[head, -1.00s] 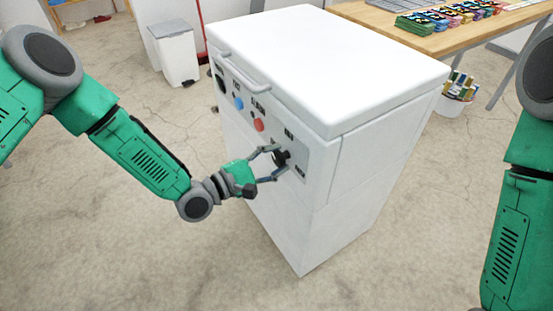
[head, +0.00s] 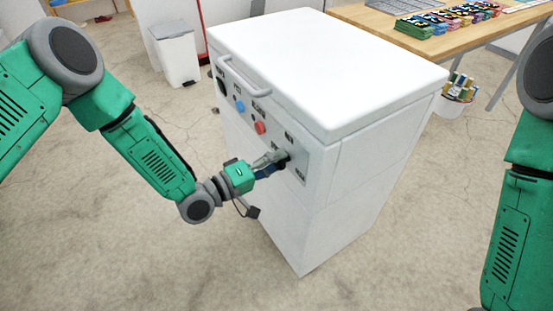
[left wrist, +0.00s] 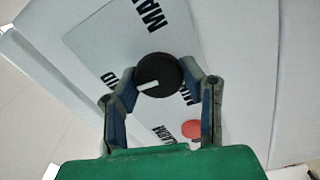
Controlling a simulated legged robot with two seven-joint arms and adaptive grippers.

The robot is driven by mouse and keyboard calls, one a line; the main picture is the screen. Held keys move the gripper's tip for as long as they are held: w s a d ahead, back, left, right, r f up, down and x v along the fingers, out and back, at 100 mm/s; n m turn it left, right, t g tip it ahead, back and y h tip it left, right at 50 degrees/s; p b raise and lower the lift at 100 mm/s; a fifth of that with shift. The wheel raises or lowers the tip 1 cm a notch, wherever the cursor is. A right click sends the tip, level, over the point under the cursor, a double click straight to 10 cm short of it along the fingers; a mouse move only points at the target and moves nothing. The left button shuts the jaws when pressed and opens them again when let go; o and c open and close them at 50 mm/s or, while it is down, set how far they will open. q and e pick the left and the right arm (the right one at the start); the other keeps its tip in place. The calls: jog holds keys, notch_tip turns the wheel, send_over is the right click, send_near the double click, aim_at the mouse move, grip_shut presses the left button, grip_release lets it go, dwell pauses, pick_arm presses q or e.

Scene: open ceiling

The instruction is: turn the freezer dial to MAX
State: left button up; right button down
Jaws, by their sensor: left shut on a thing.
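The white freezer (head: 335,75) stands in the middle of the head view, its control panel facing my left arm. The round black dial (left wrist: 158,72) is on the panel, with a white mark pointing left. A label reading MAX (left wrist: 153,15) is above the dial in the left wrist view. A partly covered label (left wrist: 107,80), seemingly MID, is to the left near the mark. My left gripper (head: 279,162) is shut on the dial, one finger on each side, and partly hides it in the head view. My right gripper is out of view.
The panel also has a red button (head: 260,127) and a blue button (head: 239,105); a handle (head: 243,76) is above them. A white bin (head: 176,55) stands behind left. A wooden table (head: 440,45) and a filled bucket (head: 455,100) are at right. The front floor is clear.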

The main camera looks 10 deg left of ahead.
pick_arm(q)
jog(key=m, duration=0.3)
jog(key=m+p, duration=0.1)
jog(key=shift+s+f+m, duration=0.25)
jog(key=shift+m, duration=0.05)
jog(key=m+p, duration=0.1)
jog(key=m, duration=0.3)
jog(key=shift+m, duration=0.3)
jog(key=m+p, duration=0.1)
jog(key=m, duration=0.3)
jog(key=shift+d+m, duration=0.1)
jog(key=shift+m, duration=0.2)
jog(key=m+p, duration=0.1)
jog(key=m, duration=0.3)
jog(key=shift+m, duration=0.7)
jog(key=o, duration=1.2)
jog(key=shift+c, duration=0.2)
jog(key=shift+r, duration=0.1)
